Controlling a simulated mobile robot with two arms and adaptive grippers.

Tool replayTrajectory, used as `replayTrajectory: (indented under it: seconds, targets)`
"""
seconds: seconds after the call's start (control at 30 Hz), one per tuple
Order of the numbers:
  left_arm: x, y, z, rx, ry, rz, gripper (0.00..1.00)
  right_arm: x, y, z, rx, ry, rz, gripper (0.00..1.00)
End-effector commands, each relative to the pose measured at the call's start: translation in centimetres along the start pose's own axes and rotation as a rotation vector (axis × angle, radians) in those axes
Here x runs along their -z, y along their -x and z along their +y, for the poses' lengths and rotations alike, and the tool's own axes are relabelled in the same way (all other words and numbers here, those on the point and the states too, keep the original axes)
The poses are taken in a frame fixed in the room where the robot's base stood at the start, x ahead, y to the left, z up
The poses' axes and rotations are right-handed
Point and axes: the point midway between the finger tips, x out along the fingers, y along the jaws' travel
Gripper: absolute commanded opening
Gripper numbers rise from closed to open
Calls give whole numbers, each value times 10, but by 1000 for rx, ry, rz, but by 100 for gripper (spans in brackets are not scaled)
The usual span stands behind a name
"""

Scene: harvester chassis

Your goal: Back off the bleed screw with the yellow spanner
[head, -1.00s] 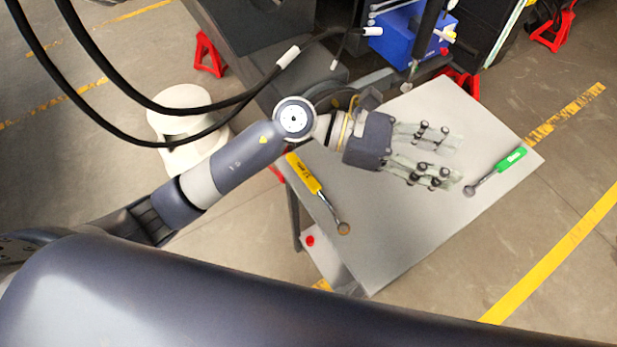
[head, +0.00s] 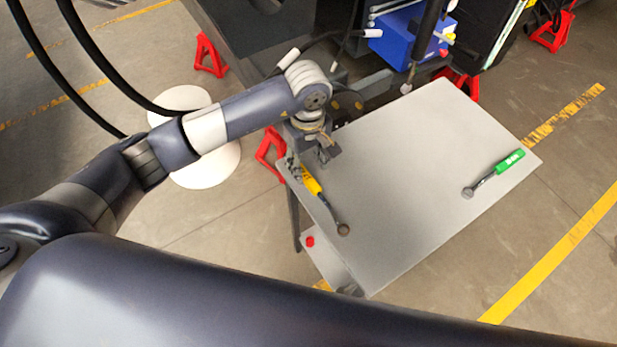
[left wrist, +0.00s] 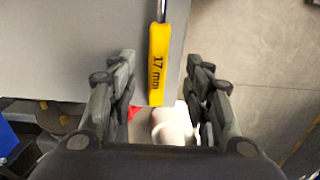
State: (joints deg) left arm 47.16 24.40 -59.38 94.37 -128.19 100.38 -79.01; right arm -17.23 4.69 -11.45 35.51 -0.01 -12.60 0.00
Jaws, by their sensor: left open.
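The yellow spanner (head: 313,184) lies near the left edge of the grey table (head: 420,180), its ring end pointing to the front. In the left wrist view its yellow handle (left wrist: 159,62), marked 17 mm, lies between and beyond my open fingers. My left gripper (head: 308,168) is open above the handle end, pointing down, with nothing held. It also shows in the left wrist view (left wrist: 160,98). The bleed screw cannot be made out. My right gripper is not in view.
A green-handled spanner (head: 510,161) lies at the right of the table. A blue box (head: 395,38) stands behind it. Red stands (head: 210,55) are on the floor. A white stool (head: 205,165) is left of the table. The table's middle is clear.

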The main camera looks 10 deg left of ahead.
Motion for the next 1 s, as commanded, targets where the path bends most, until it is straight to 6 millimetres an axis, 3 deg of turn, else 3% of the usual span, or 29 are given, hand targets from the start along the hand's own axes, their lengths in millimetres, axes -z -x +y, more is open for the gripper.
replayTrajectory:
  seconds: [0.17,0.33,0.5,0.77,0.97,1.0]
  targets:
    - [-1,-12,0,1,0,-2,46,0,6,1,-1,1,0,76]
    - [-2,-35,1,4,1,-6,46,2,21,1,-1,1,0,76]
    - [-1,-57,2,1,1,-3,46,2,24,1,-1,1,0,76]
    - [0,-61,2,-2,0,-1,46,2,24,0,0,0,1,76]
    - [0,-61,2,-1,0,-1,3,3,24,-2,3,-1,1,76]
    - [0,-61,2,-1,0,-1,0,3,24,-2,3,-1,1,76]
